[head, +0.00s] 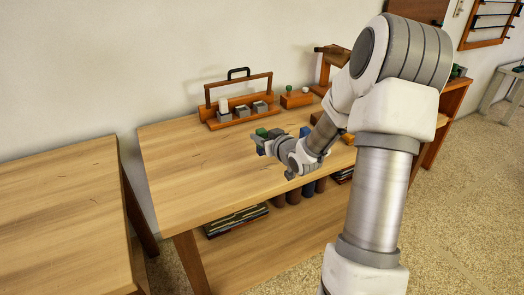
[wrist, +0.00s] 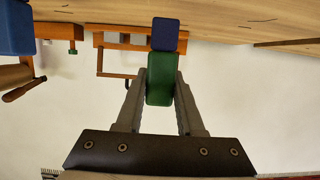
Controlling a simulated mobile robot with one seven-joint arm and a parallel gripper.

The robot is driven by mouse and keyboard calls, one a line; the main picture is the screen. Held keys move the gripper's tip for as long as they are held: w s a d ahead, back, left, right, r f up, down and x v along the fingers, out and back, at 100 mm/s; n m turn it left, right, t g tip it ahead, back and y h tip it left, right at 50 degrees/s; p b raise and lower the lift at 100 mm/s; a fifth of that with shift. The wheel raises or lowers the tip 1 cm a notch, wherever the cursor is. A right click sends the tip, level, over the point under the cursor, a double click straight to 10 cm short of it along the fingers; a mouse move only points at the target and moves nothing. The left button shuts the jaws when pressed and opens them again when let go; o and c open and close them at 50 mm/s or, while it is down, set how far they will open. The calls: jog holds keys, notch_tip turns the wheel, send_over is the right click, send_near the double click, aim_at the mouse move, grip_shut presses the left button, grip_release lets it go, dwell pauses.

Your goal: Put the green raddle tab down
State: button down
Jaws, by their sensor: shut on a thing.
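The green raddle tab (wrist: 160,80) is between the two fingers of my gripper (wrist: 160,100) in the wrist view, which looks upside down. A dark blue block (wrist: 165,34) shows right at the tab's far end; I cannot tell whether it is joined to the tab, touching it or behind it. In the head view my gripper (head: 262,143) is over the wooden bench (head: 190,160), with a bit of the green tab (head: 261,132) showing at its fingers. I cannot tell whether the tab touches the bench top.
A wooden carrier (head: 210,118) with grey blocks and a white cylinder stands at the bench's back. A small wooden block (head: 296,99) with a green knob is to its right. A blue thing (head: 304,131) is beside my arm. The bench's left part is clear.

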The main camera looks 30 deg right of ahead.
jog(key=shift+f+b, duration=0.7)
jog(key=shift+f, duration=1.3)
jog(key=shift+f, duration=0.15)
jog(key=c, duration=0.5)
grip_release()
jog(key=shift+r, duration=0.25)
jog(key=shift+s+r, duration=0.1)
jog(key=shift+s, duration=0.25)
jog(key=p+v, duration=0.2)
jog(key=v, duration=0.9)
jog(key=shift+s, duration=0.15)
